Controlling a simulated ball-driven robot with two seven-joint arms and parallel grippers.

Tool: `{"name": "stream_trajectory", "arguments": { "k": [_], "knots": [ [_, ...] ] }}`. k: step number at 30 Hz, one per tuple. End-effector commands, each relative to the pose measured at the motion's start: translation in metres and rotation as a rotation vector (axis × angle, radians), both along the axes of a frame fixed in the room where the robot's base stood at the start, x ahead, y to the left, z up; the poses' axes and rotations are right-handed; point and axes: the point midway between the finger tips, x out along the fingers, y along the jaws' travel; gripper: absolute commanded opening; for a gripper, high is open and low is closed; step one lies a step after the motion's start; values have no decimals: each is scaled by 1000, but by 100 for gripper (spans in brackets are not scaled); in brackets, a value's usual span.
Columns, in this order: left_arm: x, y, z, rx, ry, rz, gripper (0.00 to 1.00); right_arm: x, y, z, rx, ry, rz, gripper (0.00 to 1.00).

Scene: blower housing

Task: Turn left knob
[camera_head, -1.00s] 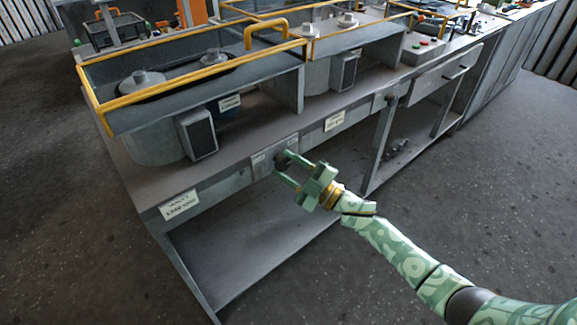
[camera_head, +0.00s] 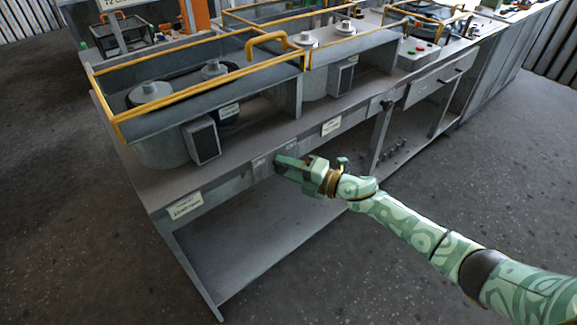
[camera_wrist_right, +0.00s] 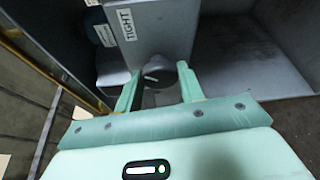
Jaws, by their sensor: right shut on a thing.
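The left knob (camera_wrist_right: 157,78) is a dark round knob with a pale mark, on the front panel of the grey bench. It shows between the two fingers in the right wrist view. In the head view it is hidden behind my gripper. My right gripper (camera_head: 281,165) is pale green and reaches the panel from the right; it also shows in the right wrist view (camera_wrist_right: 158,86). It is shut on the left knob, with one finger on each side. A second dark knob (camera_head: 388,104) sits further right on the bench front. My left gripper is not in view.
The grey bench (camera_head: 160,190) carries blower housings with yellow rails (camera_head: 200,88) above the knob. A white label (camera_head: 185,206) is on its front to the left. An open lower shelf (camera_head: 235,265) lies below. The dark floor in front is clear.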

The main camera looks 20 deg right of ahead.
Motion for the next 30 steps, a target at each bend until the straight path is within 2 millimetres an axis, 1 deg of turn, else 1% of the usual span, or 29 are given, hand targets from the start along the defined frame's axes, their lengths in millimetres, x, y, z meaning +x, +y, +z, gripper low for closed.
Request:
{"name": "stream_trajectory", "arguments": {
  "k": [3,9,24,25,27,30],
  "knots": [
    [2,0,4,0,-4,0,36,-1,0,0,-51,-15,1,16],
    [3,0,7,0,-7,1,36,-1,0,-1,-99,-32,1,16],
    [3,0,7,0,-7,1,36,-1,1,-2,-114,-36,1,16],
    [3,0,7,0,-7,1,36,-1,1,-2,-114,-36,1,44],
    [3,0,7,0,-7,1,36,-1,1,-2,-113,-36,1,60],
    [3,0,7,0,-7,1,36,-1,1,-1,-113,-38,1,60]
  ]
}}
